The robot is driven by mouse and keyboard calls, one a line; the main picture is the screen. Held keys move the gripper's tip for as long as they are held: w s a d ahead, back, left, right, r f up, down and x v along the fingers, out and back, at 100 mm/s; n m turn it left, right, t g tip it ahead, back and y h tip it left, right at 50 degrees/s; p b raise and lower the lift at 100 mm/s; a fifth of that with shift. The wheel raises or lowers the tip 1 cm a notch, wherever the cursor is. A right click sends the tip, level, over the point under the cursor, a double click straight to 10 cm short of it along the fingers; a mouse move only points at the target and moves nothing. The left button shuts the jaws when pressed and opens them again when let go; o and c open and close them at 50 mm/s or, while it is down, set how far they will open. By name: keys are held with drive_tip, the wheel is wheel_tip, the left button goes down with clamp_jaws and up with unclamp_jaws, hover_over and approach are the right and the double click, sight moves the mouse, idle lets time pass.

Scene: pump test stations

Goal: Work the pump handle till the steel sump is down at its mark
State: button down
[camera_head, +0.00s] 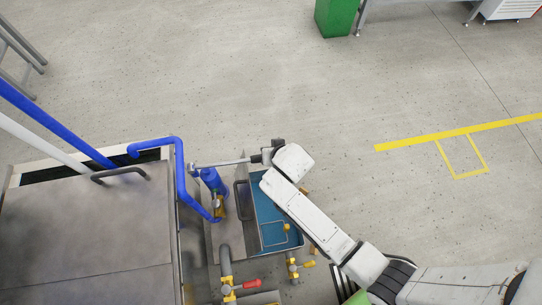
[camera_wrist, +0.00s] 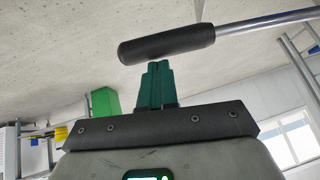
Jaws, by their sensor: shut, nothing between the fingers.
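The pump handle (camera_head: 222,163) is a steel rod running sideways from the blue pump body (camera_head: 212,180). Its black grip (camera_wrist: 165,44) lies across the upper middle of the wrist view. My gripper (camera_wrist: 157,66) has its green fingers shut together and empty, with their tips just below the grip in the picture. I cannot tell whether they touch it. In the head view my wrist hides part of the handle's end. The steel sump (camera_head: 251,218) holds blue liquid (camera_head: 268,215) and stands right of the pump, partly hidden by my arm. I cannot make out its mark.
A yellow valve with a red handle (camera_head: 250,284) and another yellow valve (camera_head: 294,268) stand in front. A blue pipe (camera_head: 180,175) and a large metal cabinet (camera_head: 90,230) stand left. The floor behind is clear up to a green bin (camera_head: 336,17).

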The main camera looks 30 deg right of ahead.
drive_tip(key=p+v, duration=0.1)
drive_tip(key=v, duration=0.9)
drive_tip(key=shift+s+d+p, duration=0.15)
drive_tip(key=shift+d+p, duration=0.1)
drive_tip(key=shift+p, duration=0.05)
drive_tip(key=shift+r, duration=0.1)
idle(0.3)
